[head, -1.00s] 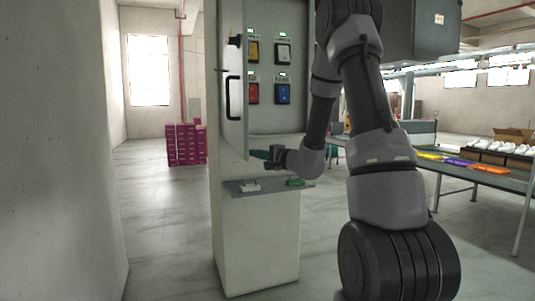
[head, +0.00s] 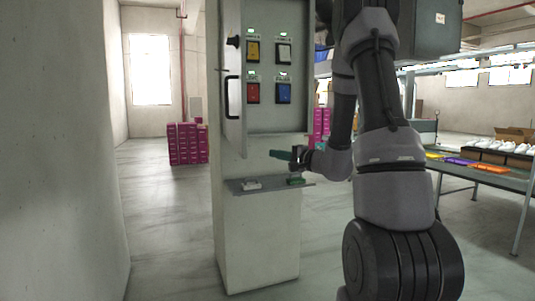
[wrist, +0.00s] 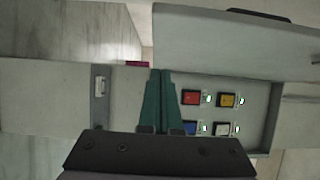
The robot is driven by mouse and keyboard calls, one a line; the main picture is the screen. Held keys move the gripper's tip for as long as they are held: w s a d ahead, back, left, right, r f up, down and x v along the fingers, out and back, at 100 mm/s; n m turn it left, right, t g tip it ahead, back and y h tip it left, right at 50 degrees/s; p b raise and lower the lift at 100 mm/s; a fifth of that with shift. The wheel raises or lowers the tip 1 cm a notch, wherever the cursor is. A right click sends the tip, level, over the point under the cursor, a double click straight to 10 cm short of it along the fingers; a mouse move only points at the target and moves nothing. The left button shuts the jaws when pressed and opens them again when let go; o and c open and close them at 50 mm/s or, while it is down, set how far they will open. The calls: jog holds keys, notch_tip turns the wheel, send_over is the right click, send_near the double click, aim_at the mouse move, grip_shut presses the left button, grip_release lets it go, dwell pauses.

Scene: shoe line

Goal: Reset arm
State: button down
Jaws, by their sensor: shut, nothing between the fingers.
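My gripper (head: 282,154) is shut and empty, with its green fingers pointing left in the head view. It hangs in front of the pillar, below the open control box (head: 309,118) and above a small shelf. In the wrist view the green fingers (wrist: 161,85) lie together, left of the switches. The box holds a yellow switch (head: 253,52), a white switch (head: 284,53), a red switch (head: 253,93) and a blue switch (head: 284,93). The lamps above them look green. The blue switch is partly hidden in the wrist view.
The box door (head: 232,95) stands open at the left. The small shelf (head: 268,188) holds a white item (head: 251,184) and a green item (head: 295,181). A wall is close at the left. A table (head: 505,182) with shoes is at the right. Pink boxes (head: 187,144) stand behind.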

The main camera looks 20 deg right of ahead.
jog(key=s+a+r+n+g+y, duration=0.1)
jog(key=s+a+r+n+g, duration=0.3)
jog(key=s+a, duration=0.45)
jog(key=s+a+r+n+g+y, duration=0.1)
jog(key=s+a+n+g+y, duration=0.15)
jog(key=s+a+g, duration=0.65)
jog(key=s+d+r+t+h, duration=0.2)
jog(key=s+d+h, duration=0.3)
jog(key=s+d, duration=0.1)
jog(key=s+d+r+n+t+h, duration=0.1)
jog(key=s+d+r+t+h, duration=0.1)
jog(key=s+d+h, duration=0.3)
jog(key=shift+s+d+t, duration=0.3)
jog(key=shift+s+d, duration=0.55)
jog(key=shift+d, duration=0.2)
jog(key=shift+h, duration=0.25)
